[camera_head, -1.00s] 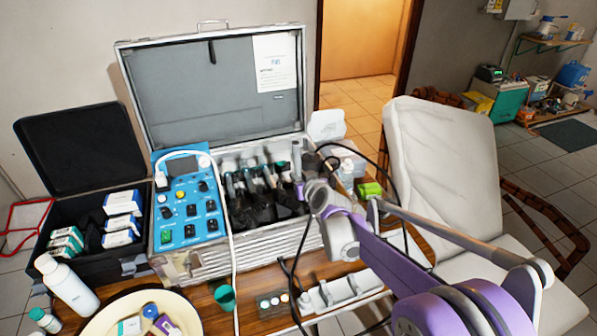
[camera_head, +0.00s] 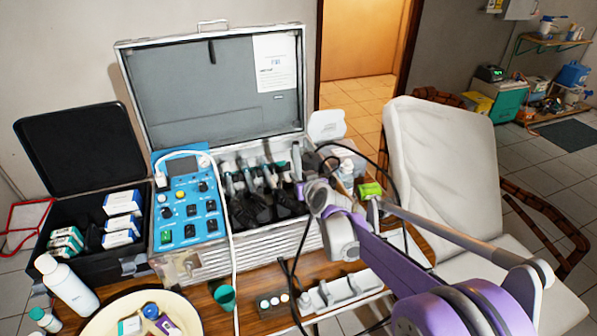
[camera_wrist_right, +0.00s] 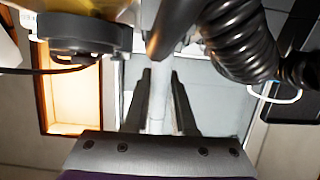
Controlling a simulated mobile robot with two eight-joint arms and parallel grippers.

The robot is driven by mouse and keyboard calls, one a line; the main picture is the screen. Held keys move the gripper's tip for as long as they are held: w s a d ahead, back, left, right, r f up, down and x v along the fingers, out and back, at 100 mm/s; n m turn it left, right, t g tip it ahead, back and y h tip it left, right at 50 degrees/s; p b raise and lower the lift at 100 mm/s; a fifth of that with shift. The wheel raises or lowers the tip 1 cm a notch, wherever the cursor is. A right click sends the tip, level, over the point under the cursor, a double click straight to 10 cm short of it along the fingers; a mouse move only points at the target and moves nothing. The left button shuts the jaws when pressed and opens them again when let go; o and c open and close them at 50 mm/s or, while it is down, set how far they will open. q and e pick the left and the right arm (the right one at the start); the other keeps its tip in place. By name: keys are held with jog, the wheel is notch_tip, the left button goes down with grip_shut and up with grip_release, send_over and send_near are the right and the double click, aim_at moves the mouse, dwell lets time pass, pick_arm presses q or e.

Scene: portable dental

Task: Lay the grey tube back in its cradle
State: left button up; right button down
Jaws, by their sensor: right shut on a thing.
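My right gripper (camera_head: 299,188) is over the right end of the open case, its arm coming in from the lower right. In the right wrist view its two dark fingers (camera_wrist_right: 161,85) are closed on a pale grey tube (camera_wrist_right: 158,105) that runs lengthwise between them. In the head view my wrist hides most of the tube. Black holders (camera_head: 262,208) in the case carry several handpieces. A pale rack with raised notches (camera_head: 345,290) lies at the table's front; I cannot tell which is the tube's cradle. My left gripper is out of view.
The silver case's blue control panel (camera_head: 187,200) stands left of the holders. A white hose and black cables hang over the case's front. A green cup (camera_head: 224,297), a cream bowl (camera_head: 95,320) and a white bottle (camera_head: 68,285) are in front. A reclining chair (camera_head: 445,160) is at right.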

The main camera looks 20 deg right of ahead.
aim_at(297, 152)
jog(key=shift+r, duration=0.1)
jog(key=shift+w+r+p, duration=0.45)
jog(key=shift+r+p, duration=0.35)
jog(key=shift+r, duration=0.35)
jog(key=shift+w+r+p, duration=0.5)
jog(key=shift+r+p, duration=0.3)
jog(key=shift+r, duration=0.35)
jog(key=shift+w+r+p, duration=0.45)
jog(key=shift+r+p, duration=0.35)
jog(key=shift+r, duration=0.35)
jog(key=shift+d+f, duration=0.1)
